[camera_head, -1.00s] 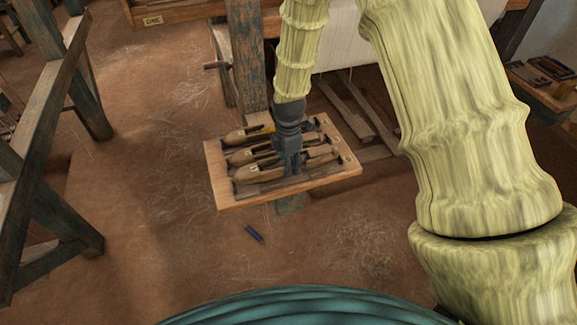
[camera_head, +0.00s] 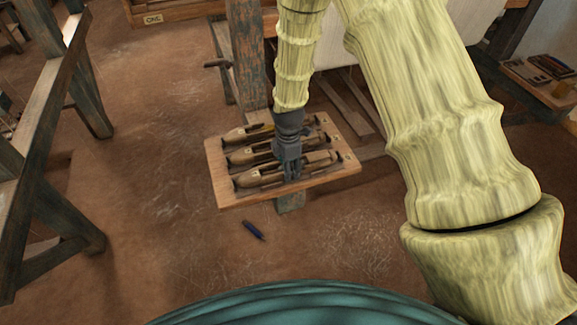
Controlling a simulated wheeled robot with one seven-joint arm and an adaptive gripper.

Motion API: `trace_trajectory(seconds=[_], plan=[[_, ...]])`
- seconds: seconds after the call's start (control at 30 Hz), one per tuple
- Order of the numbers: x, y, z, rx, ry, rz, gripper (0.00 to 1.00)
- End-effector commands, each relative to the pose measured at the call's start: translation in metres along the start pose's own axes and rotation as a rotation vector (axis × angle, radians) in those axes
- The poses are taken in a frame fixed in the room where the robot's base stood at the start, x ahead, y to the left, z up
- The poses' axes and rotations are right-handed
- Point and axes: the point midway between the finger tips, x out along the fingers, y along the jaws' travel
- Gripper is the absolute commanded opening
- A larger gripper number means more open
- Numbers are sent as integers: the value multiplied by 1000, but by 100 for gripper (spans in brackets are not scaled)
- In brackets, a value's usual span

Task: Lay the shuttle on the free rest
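A wooden board (camera_head: 228,200) carries three shuttles with pale tapered noses, lying side by side. The nearest shuttle (camera_head: 250,179) lies low along the front rest and appears to be seated on it. The middle shuttle (camera_head: 242,157) and the far shuttle (camera_head: 235,136) lie behind it. My gripper (camera_head: 292,176) points down over the middle of the nearest shuttle, its dark fingers at the shuttle's body. The gripper hides part of the shuttles, and I cannot see whether its fingers press on the nearest one.
A loom post (camera_head: 246,50) stands just behind the board. A dark blue object (camera_head: 253,230) lies on the floor in front. A timber frame (camera_head: 45,150) stands at the left, and a tool tray (camera_head: 540,75) at the far right.

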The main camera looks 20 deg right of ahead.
Motion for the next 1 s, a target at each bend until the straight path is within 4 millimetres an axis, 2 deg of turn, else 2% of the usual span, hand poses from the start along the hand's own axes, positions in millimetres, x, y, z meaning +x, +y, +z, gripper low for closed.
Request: trace_trajectory(seconds=[0.03, 0.1, 0.57, 1.0], plan=[[0, 0, 0, 0, 0, 0, 60], [0, 0, 0, 0, 0, 0, 71], [-6, 0, 0, 1, 0, 0, 71], [-61, 1, 0, 1, 1, 3, 71]])
